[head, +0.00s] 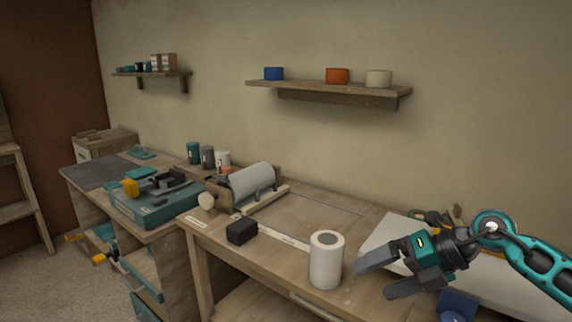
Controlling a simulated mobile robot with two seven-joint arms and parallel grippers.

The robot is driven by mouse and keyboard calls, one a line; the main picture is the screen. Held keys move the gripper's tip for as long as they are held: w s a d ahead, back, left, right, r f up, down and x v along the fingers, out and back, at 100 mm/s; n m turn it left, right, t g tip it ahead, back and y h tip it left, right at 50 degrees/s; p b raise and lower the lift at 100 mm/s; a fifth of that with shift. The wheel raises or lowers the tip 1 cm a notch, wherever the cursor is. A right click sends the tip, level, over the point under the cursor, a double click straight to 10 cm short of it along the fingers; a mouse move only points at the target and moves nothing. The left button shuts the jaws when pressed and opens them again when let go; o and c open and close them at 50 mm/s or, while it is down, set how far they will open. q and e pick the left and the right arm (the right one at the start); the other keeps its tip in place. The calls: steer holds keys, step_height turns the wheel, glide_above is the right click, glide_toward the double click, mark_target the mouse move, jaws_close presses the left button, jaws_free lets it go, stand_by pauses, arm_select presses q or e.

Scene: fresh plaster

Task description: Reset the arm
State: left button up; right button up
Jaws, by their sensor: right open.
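My right gripper (374,275) comes in from the right on a teal and black arm. Its two dark fingers point left and stand apart with nothing between them. It is just right of a white paper roll (326,262) that stands upright on the wooden table (280,225). The fingers look apart from the roll, though the exact gap is hard to judge. My left gripper is not in the head view.
A black block (241,231) and a roll in a wooden holder (250,187) are on the table. A white board (385,237) lies behind the gripper. A wall shelf (330,92) holds blue, orange and cream rolls. A teal case (157,205) sits on the left bench.

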steer(key=s+a+f+m+t+y, duration=0.1)
steer(key=s+a+m+t+y, duration=0.2)
steer(key=a+m+y, duration=0.5)
steer(key=s+d+f+m+t+h, duration=0.1)
steer(key=s+d+f+m+h, duration=0.1)
steer(key=s+f+m+h, duration=0.3)
steer(key=s+d+f+m+t+h, duration=0.2)
steer(key=s+f+m+h, duration=0.3)
steer(key=f+m, duration=0.6)
steer(key=s+d+f+m+t+h+b, duration=0.1)
steer(key=s+f+m+h, duration=0.4)
steer(key=f+m, duration=0.4)
steer(key=shift+s+d+f+h, duration=0.3)
steer(key=shift+s+d+f, duration=0.1)
steer(key=shift+f, duration=0.1)
